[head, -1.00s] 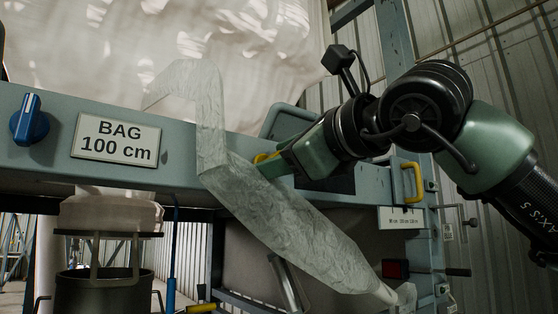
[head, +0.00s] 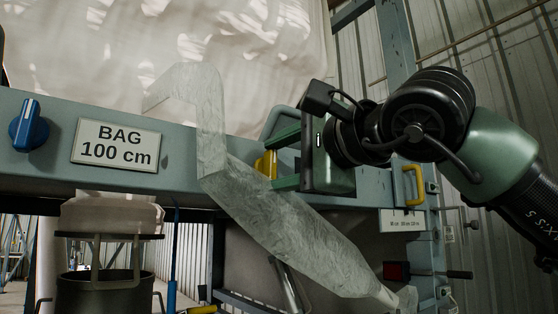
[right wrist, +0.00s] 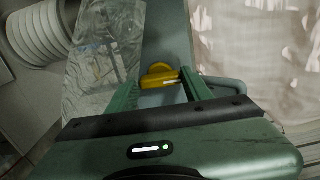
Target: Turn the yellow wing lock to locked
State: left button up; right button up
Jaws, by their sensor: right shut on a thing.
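The yellow wing lock (head: 265,164) sits on the grey-green beam, just right of the translucent strip. My right gripper (head: 273,161) reaches it from the right, one green finger above and one below, and is shut on it. In the right wrist view the wing lock (right wrist: 160,77) shows between the two fingertips (right wrist: 163,84). The strip and the fingers hide part of the lock in the head view, and I cannot read any lock marking. My left gripper is not in view.
The translucent strip (head: 290,235) hangs across the beam (head: 185,120) close to the fingers. A blue knob (head: 28,124) and a "BAG 100 cm" plate (head: 116,144) are at the left. A yellow handle (head: 413,184) is to the right, below my arm.

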jog(key=shift+n, duration=0.3)
dwell(0.4)
jog(key=o, duration=1.4)
jog(key=shift+c, duration=0.2)
jog(key=shift+a, duration=0.1)
jog(key=shift+w, duration=0.1)
jog(key=shift+s+d+f+b, duration=0.1)
jog(key=shift+s+d+b, duration=0.15)
jog(key=shift+s+b, duration=0.05)
jog(key=b+v, duration=0.3)
jog(key=v, duration=0.4)
